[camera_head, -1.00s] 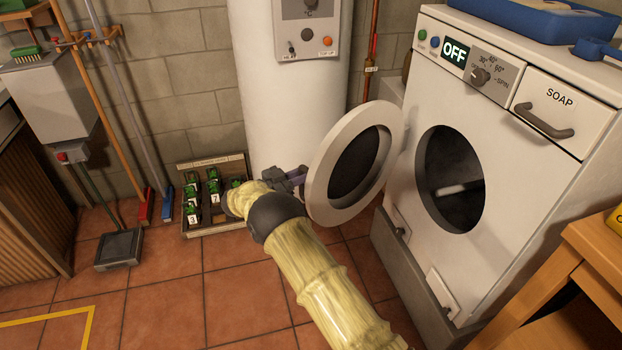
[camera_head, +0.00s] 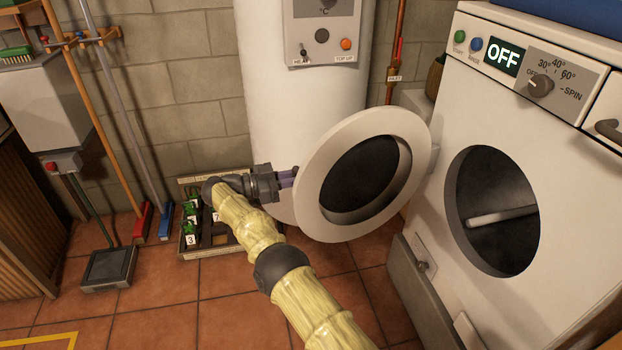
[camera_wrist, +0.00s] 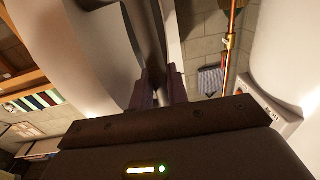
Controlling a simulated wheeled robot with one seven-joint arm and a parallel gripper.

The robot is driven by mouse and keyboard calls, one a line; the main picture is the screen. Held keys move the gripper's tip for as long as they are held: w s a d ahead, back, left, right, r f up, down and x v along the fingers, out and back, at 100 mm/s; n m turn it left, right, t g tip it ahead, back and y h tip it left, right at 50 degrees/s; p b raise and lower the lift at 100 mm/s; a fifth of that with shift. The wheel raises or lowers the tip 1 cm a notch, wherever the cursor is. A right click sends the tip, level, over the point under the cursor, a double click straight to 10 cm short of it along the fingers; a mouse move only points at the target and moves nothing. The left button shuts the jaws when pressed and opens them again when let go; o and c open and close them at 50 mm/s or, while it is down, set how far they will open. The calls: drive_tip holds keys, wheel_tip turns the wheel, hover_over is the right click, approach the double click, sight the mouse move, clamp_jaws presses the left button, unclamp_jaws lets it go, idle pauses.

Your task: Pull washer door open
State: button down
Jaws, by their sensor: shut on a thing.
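The white washer (camera_head: 438,195) stands at the right in the head view, its display reading OFF. Its round door (camera_head: 312,205), a white ring with dark glass, stands wide open to the left of the dark drum opening (camera_head: 490,212). My gripper (camera_head: 290,178) is at the door's left edge, shut on its handle. The handle itself is hidden between the fingers. In the wrist view the two purple-grey fingers (camera_wrist: 159,88) reach up to the pale door (camera_wrist: 75,55), close together around a part at its edge.
A white boiler cylinder (camera_head: 262,110) stands close behind the door. A crate with numbered green items (camera_head: 192,254) lies on the floor behind my arm. Brooms (camera_head: 85,115) lean at the left wall. Tiled floor (camera_head: 190,320) is clear at the front left.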

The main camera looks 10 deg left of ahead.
drive_tip(key=shift+a, duration=0.2)
idle(0.3)
drive_tip(key=c, duration=1.7)
unclamp_jaws()
drive_tip(key=shift+d, duration=0.1)
